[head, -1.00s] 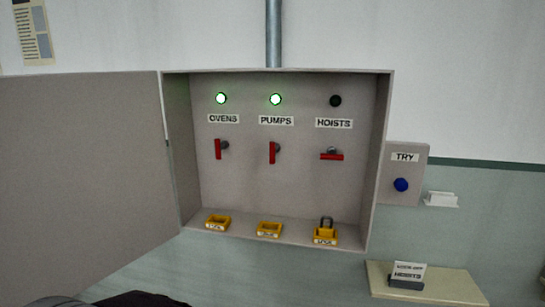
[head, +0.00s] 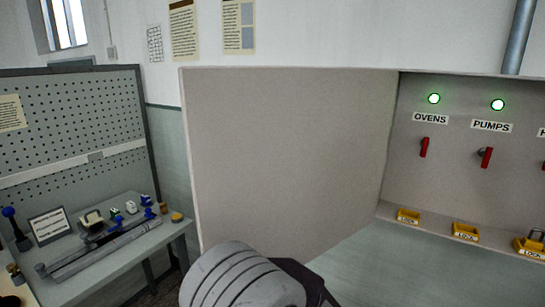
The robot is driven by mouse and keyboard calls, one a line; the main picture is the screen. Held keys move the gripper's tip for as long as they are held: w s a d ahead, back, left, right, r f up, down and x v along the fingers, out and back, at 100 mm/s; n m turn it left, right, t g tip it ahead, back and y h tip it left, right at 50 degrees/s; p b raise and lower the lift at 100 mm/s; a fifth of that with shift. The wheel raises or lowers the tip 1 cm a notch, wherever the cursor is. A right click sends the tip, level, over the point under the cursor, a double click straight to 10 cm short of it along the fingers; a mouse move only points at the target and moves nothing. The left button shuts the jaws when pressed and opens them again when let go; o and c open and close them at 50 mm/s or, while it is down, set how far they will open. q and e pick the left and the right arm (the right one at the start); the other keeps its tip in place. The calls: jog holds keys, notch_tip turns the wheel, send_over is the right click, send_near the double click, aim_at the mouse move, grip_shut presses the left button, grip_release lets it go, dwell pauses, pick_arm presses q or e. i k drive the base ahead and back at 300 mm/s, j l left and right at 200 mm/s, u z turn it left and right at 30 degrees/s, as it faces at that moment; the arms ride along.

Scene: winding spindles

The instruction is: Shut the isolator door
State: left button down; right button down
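The isolator door (head: 290,150) is a plain grey panel standing wide open in the head view. It is hinged on the left side of the isolator box (head: 470,215) and swung out to the left. The open box shows its inside at the right, cut off by the picture's edge. A grey ribbed link of my arm, with a dark part beside it, rises at the bottom centre in front of the door's lower edge. I cannot tell whether it touches the door. No fingertips of either gripper show.
Inside the box are red OVENS (head: 424,147) and PUMPS (head: 486,157) handles, lit green lamps and yellow holders (head: 408,216) along the bottom ledge. A workbench (head: 175,232) with tools and a pegboard (head: 75,115) stand at the left.

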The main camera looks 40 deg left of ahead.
aim_at(284, 161)
jog(key=k+j+z, duration=0.15)
jog(key=j, duration=0.3)
jog(key=k+j+z, duration=0.1)
jog(key=k+j, duration=0.25)
jog(key=k+j+z, duration=0.15)
jog(key=k+j, duration=0.15)
jog(key=j, duration=0.2)
jog(key=i+j, duration=0.25)
jog(key=i+j+z, duration=0.15)
jog(key=j, duration=0.35)
jog(key=i+j, duration=0.3)
jog(key=j+z, duration=0.05)
